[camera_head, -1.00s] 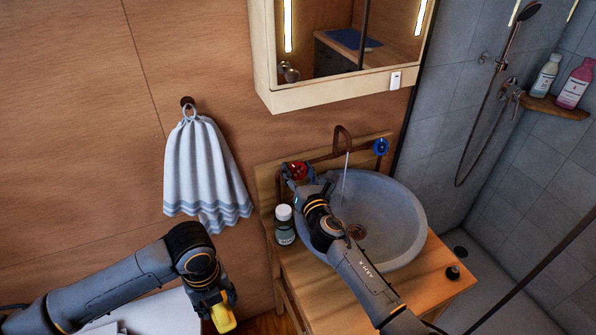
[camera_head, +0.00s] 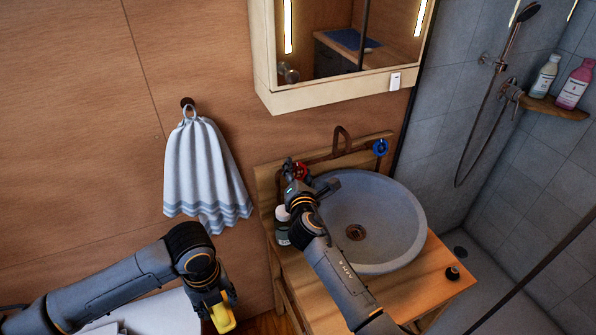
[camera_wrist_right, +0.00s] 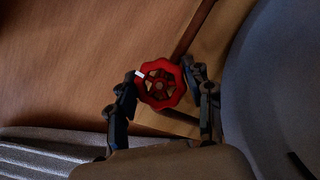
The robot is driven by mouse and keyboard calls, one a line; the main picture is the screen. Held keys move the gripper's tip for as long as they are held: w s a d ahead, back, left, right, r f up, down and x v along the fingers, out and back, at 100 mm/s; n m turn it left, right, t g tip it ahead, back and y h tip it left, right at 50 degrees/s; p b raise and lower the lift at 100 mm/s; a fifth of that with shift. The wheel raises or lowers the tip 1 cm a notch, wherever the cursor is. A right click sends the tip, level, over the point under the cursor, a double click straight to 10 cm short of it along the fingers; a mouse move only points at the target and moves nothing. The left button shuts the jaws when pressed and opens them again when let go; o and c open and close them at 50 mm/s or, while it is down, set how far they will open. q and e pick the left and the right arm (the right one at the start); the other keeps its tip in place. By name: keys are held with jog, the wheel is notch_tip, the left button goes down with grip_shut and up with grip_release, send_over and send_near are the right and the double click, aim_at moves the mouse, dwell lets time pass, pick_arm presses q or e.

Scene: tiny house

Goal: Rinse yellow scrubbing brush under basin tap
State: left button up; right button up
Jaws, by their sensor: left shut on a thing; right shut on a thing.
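The yellow scrubbing brush (camera_head: 223,318) hangs below my left gripper (camera_head: 215,303), which is shut on it, low in the head view and left of the basin. My right gripper (camera_head: 294,172) is at the red tap handle (camera_head: 302,170) on the left behind the basin. In the right wrist view, the red handle (camera_wrist_right: 160,84) sits between its fingers (camera_wrist_right: 160,90), and the gripper is shut on it. The copper tap spout (camera_head: 341,138) arches over the grey basin (camera_head: 402,238). No water stream shows under it.
A blue tap handle (camera_head: 380,147) is right of the spout. A bottle (camera_head: 283,228) stands left of the basin, partly hidden by my right arm. A small dark item (camera_head: 453,272) is on the wooden counter (camera_head: 425,290). A striped towel (camera_head: 200,170) hangs left.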

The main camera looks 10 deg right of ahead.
dwell(0.3)
jog(key=o, duration=1.2)
jog(key=s, duration=0.4)
jog(key=s+a+r, duration=0.1)
jog(key=s, duration=0.7)
jog(key=shift+a+r, duration=0.2)
